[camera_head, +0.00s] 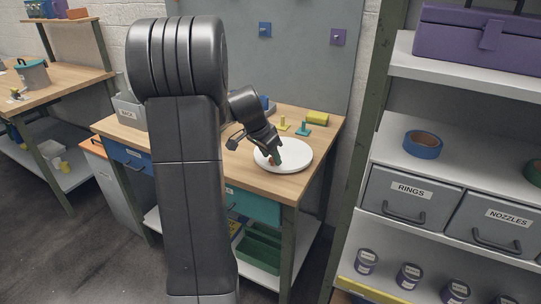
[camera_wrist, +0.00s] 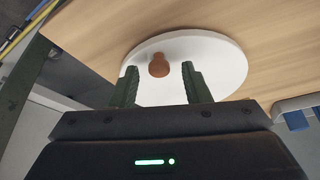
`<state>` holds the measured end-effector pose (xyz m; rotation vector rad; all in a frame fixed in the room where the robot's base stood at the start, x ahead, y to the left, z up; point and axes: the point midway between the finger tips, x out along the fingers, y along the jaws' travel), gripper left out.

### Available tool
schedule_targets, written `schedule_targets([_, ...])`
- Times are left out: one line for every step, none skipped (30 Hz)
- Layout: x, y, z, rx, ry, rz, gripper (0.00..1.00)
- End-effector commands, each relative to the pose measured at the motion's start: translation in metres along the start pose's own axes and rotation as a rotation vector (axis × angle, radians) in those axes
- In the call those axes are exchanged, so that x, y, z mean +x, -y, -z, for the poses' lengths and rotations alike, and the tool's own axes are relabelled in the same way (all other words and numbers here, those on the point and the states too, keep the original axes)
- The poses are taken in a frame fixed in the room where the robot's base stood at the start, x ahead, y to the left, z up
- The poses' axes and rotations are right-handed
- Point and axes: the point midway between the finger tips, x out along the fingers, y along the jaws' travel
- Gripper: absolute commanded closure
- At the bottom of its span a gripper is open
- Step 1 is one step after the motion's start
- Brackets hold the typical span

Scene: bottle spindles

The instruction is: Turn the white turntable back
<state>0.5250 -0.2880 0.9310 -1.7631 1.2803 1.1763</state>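The white turntable (camera_head: 296,158) is a flat round disc on the wooden bench top, near its right front corner. It also shows in the wrist view (camera_wrist: 222,62). My gripper (camera_head: 276,160) is over the left part of the disc. In the wrist view my gripper (camera_wrist: 160,84) has its two green fingers apart, one on each side of the knob, with gaps showing. In the head view my gripper mostly hides the knob.
A teal spindle (camera_head: 303,130), a yellow spindle (camera_head: 283,125) and a yellow block (camera_head: 317,118) stand behind the turntable. A grey bin (camera_head: 128,112) is at the bench's left. A shelf unit (camera_head: 440,175) with drawers stands close on the right.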

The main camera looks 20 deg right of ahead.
Motion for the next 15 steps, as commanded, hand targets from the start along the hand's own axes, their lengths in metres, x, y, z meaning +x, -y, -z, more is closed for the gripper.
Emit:
schedule_targets([0.000,0.000,0.000,0.000,0.000,0.000,0.57])
schedule_targets([0.000,0.000,0.000,0.000,0.000,0.000,0.57])
schedule_targets([0.000,0.000,0.000,0.000,0.000,0.000,0.57])
schedule_targets([0.000,0.000,0.000,0.000,0.001,0.000,0.57])
schedule_targets([0.000,0.000,0.000,0.000,0.001,0.000,0.57])
schedule_targets([0.000,0.000,0.000,0.000,0.001,0.000,0.57])
schedule_targets([0.000,0.000,0.000,0.000,0.001,0.000,0.57])
schedule_targets([-0.001,0.000,0.000,0.000,0.000,0.000,0.57])
schedule_targets([-0.003,0.000,0.000,0.000,0.000,0.000,0.57])
schedule_targets([-0.005,0.000,0.000,0.000,0.000,0.000,0.57])
schedule_targets([-0.008,0.000,0.000,0.000,0.000,0.000,0.57])
schedule_targets([-0.013,0.000,0.000,0.000,-0.001,0.002,0.57])
schedule_targets([-0.018,0.000,0.001,0.000,-0.002,0.003,0.57])
schedule_targets([-0.023,0.000,0.001,0.000,-0.001,0.003,0.57])
schedule_targets([-0.031,0.001,0.000,0.000,-0.001,0.004,0.57])
